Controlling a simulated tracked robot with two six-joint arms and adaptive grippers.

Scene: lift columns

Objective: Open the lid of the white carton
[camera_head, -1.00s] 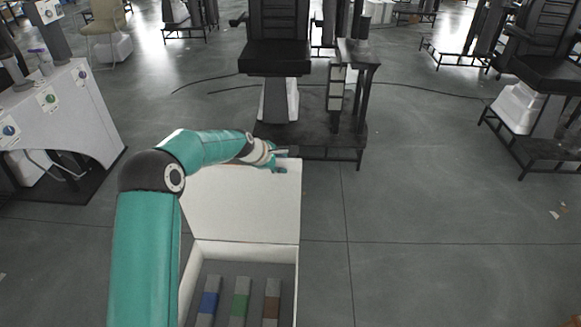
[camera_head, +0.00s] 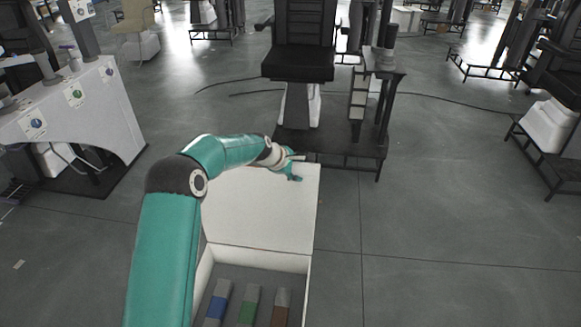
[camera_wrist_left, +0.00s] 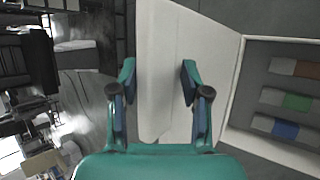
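The white carton (camera_head: 311,285) stands at the bottom of the head view. Its lid (camera_head: 262,213) is swung up and back from the hinge, so the inside shows. The lid also shows in the left wrist view (camera_wrist_left: 212,50), with the carton's wall (camera_wrist_left: 236,112) to its right. My left gripper (camera_head: 296,167) is at the lid's far edge, near its right corner. In the wrist view its fingers (camera_wrist_left: 157,85) are apart, with part of the white lid between them. I cannot tell whether they touch it. My right gripper is not in view.
Inside the carton lie grey bars with a blue (camera_head: 216,307), a green (camera_head: 248,311) and a brown (camera_head: 281,314) band. A black chair on a platform (camera_head: 330,146) stands beyond the lid. A white console (camera_head: 75,118) is at left.

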